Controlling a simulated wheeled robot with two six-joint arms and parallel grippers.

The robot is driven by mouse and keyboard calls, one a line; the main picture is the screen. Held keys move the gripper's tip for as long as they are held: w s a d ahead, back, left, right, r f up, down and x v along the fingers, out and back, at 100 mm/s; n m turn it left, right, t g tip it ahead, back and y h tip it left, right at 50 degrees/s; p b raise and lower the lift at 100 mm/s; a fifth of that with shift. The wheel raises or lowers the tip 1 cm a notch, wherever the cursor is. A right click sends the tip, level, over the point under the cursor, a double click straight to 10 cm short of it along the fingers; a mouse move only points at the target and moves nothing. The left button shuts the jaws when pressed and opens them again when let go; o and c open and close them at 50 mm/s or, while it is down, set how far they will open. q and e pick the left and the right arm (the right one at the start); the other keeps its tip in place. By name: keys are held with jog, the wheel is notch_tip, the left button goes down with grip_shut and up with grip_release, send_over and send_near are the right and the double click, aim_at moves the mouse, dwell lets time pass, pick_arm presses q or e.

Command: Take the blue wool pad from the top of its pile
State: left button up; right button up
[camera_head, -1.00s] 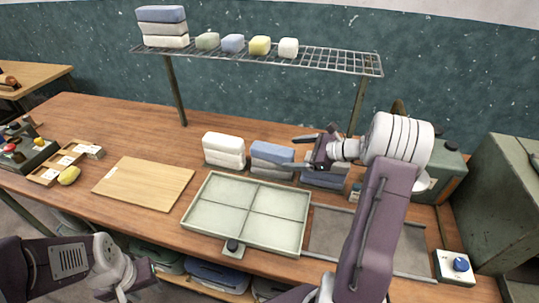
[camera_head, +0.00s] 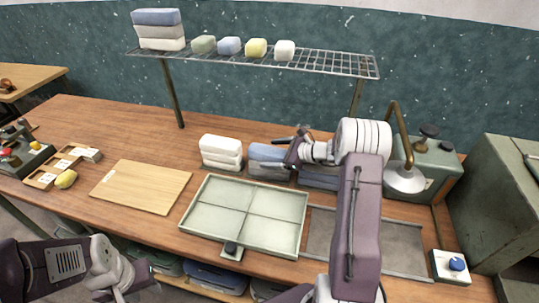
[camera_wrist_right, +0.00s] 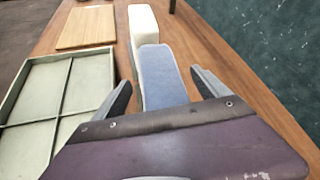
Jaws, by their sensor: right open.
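The blue wool pad (camera_head: 266,151) lies on top of a pile with grey below, on the table behind the tray. It also shows in the right wrist view (camera_wrist_right: 162,72). My right gripper (camera_head: 279,152) is open at that pile, coming from the right. In the right wrist view its fingers (camera_wrist_right: 161,80) stand on either side of the blue pad, with gaps visible. Whether they are level with the pad or above it I cannot tell. My left gripper (camera_head: 138,280) is low at the front left, away from the piles; its jaws are unclear.
A white pile (camera_head: 221,146) stands left of the blue one, and a darker blue pile (camera_head: 318,178) right of it, partly hidden by my arm. A divided tray (camera_head: 247,208) lies in front.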

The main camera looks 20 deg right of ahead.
aim_at(273, 154)
jog(key=shift+s, duration=0.1)
jog(key=c, duration=1.4)
jog(key=shift+c, duration=0.2)
jog(key=shift+r, duration=0.2)
jog(key=shift+r, duration=0.3)
jog(key=r, duration=0.3)
jog(key=shift+s+a+r, duration=0.1)
jog(key=shift+s+r, duration=0.3)
jog(key=s+a+r, duration=0.1)
jog(key=s+r, duration=0.1)
jog(key=s, duration=0.1)
jog(key=s+a+r, duration=0.1)
jog(key=s+r, duration=0.1)
jog(key=s, duration=0.1)
jog(key=s+a+r+b, duration=0.1)
jog(key=s+a+r, duration=0.1)
jog(key=s, duration=0.2)
jog(key=shift+r, duration=0.2)
